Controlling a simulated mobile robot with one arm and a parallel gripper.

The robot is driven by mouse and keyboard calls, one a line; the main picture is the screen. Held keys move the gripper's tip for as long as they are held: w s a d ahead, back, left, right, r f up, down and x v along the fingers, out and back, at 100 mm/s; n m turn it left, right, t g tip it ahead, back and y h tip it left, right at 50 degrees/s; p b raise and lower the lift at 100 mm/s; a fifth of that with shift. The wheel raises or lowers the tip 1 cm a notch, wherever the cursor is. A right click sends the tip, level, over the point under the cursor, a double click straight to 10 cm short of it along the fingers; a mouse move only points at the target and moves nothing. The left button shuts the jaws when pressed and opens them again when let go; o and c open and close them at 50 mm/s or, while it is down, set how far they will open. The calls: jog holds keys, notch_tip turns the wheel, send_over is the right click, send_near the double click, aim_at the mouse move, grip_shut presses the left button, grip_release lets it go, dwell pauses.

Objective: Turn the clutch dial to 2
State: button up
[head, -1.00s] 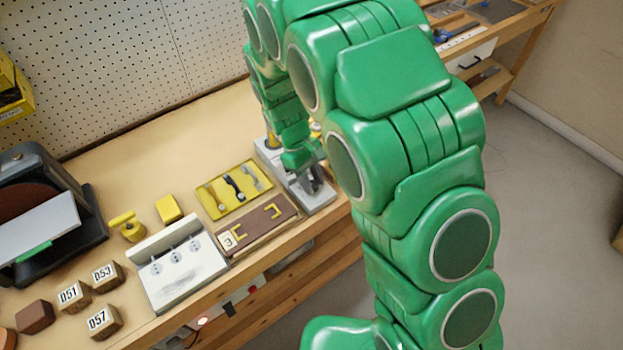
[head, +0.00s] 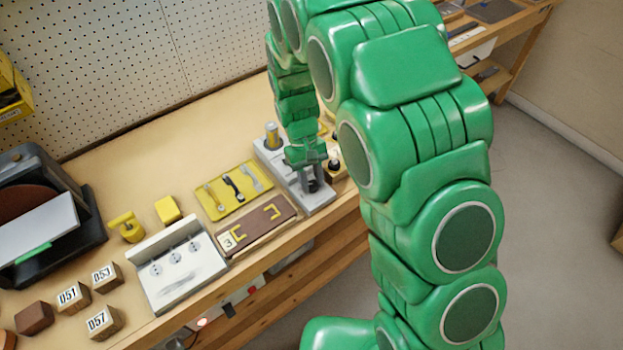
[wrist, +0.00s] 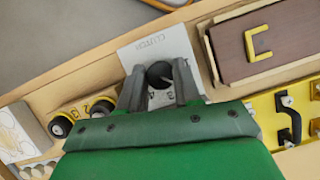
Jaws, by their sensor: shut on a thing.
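The clutch dial is a round black knob, seen in the wrist view (wrist: 160,74) between my two fingers. It stands on a light grey plate (wrist: 182,42) lettered CLUTCH, part of the grey fixture (head: 322,203) at the bench's front edge in the head view. My gripper (wrist: 160,72) is shut on the dial, one finger on each side; it also shows at the fixture in the head view (head: 313,184). A few small digits show just below the knob, partly covered by my gripper; the dial's pointer setting cannot be read.
A post (head: 271,135) rises at the fixture's back.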

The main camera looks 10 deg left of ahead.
jog(key=o, duration=1)
jog(key=shift+o, duration=0.2)
jog(key=v, duration=0.6)
jog(key=shift+w+a+r, duration=0.15)
jog(key=shift+r, duration=0.05)
jog(key=shift+w+a+r, duration=0.1)
jog(key=shift+w+r, duration=0.05)
jog(key=shift+r, duration=0.45)
